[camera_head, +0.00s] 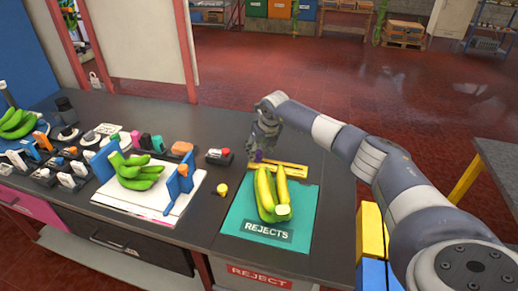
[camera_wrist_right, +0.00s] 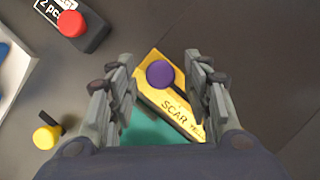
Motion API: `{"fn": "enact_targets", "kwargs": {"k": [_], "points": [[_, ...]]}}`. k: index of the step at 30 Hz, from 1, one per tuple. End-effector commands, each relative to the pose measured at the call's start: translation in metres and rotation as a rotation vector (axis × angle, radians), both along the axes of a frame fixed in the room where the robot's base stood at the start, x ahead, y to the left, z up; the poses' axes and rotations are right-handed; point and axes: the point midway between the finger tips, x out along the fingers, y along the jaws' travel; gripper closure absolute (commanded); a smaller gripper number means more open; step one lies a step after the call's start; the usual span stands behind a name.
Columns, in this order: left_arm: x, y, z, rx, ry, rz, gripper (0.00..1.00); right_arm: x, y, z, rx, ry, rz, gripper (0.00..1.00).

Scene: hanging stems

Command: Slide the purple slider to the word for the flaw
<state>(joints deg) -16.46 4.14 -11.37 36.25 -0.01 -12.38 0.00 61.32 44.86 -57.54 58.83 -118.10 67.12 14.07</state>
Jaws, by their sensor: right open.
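The purple slider (camera_wrist_right: 160,74) is a round knob at one end of a slot in a yellow word board (camera_wrist_right: 150,97). The word SCAR shows on the board, then letters starting YEL; the rest is hidden by a finger. In the head view the board (camera_head: 290,170) lies behind a yellow banana bunch (camera_head: 268,197), and the slider (camera_head: 258,156) is partly hidden under my right gripper (camera_head: 260,148). My right gripper is open, pointing down over the slider. In the right wrist view its fingers (camera_wrist_right: 162,78) stand apart on either side of the knob. My left gripper is out of view.
The bananas lie on a teal REJECTS mat (camera_head: 232,222). A yellow knob (camera_head: 222,189) and a red-buttoned device (camera_head: 219,156) stand to the left. Green bananas (camera_head: 137,172) lie on a white board with blue uprights (camera_head: 180,182). Many small items crowd the table's left.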

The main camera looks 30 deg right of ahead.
Motion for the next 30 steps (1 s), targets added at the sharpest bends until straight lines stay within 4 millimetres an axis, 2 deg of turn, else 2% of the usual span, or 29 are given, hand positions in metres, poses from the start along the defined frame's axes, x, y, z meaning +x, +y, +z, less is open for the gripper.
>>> {"fn": "enact_targets", "kwargs": {"k": [8, 14, 20, 23, 30], "points": [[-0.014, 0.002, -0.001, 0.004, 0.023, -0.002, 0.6, 0.001, 0.0, -0.002, 0.0, 0.0, 0.0, 0.55], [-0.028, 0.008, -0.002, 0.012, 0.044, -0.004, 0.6, 0.0, 0.0, -0.002, 0.0, 0.0, 0.0, 1.0], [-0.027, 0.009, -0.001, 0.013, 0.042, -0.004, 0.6, -0.003, -0.003, -0.001, 0.0, 0.001, -0.001, 1.0], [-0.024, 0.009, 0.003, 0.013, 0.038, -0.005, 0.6, -0.015, -0.015, -0.001, -0.002, 0.001, -0.003, 1.0], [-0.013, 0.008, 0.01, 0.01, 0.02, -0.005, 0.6, -0.057, -0.051, -0.003, -0.002, 0.003, -0.004, 1.0]]}}
